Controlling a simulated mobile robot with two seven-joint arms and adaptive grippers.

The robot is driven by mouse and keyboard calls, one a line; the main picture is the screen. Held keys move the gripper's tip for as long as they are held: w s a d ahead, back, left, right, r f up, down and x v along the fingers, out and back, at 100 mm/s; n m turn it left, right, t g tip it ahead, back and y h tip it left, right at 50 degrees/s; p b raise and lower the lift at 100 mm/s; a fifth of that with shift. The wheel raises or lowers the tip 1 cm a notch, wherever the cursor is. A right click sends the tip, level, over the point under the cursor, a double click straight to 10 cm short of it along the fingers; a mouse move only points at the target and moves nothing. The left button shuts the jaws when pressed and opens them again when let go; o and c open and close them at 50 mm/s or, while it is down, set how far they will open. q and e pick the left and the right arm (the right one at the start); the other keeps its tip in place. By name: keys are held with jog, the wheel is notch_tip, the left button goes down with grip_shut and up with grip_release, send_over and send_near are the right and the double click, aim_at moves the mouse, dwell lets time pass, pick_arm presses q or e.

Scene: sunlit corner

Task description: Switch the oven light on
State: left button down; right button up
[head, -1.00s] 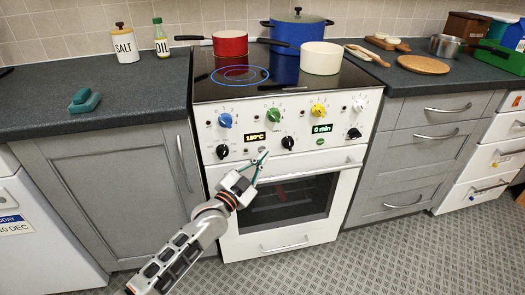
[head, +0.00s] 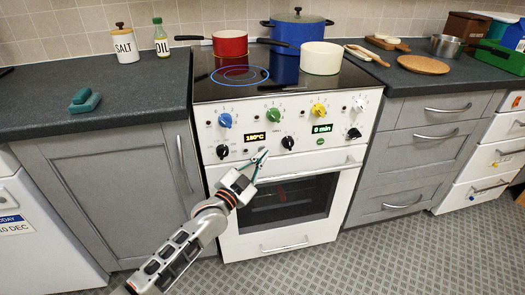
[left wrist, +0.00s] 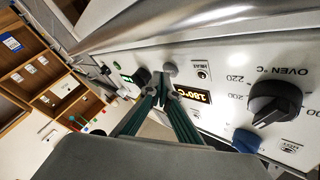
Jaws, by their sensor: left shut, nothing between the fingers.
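The white oven (head: 230,241) stands in the middle of the head view, its door shut and its window (head: 290,200) dark. Its front panel (head: 305,111) carries coloured and black knobs, small switches and two lit displays.
The black oven knob (left wrist: 274,102) and a small labelled switch (left wrist: 290,146) sit right of the fingers in the wrist view. The door handle (head: 310,170) sticks out below the panel. Pots stand on the hob (head: 213,89). The floor (head: 420,250) at the right is clear.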

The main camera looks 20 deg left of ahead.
pick_arm(q)
jog(key=shift+w+a, duration=0.15)
jog(key=shift+w, duration=0.05)
pick_arm(e)
jog(key=shift+r, duration=0.1)
dwell(0.4)
jog(key=shift+w+r, duration=0.1)
pick_arm(q)
jog(key=shift+s+d+r+p, duration=0.15)
jog(key=shift+s+d+p, duration=0.1)
jog(key=shift+s+p, duration=0.1)
jog(key=shift+s, duration=0.1)
pick_arm(e)
jog(key=shift+w+r, duration=0.25)
jog(key=shift+r, duration=0.25)
pick_arm(q)
jog(key=shift+d+f, duration=0.1)
jog(key=shift+f, duration=0.1)
pick_arm(e)
jog(key=shift+r, duration=0.1)
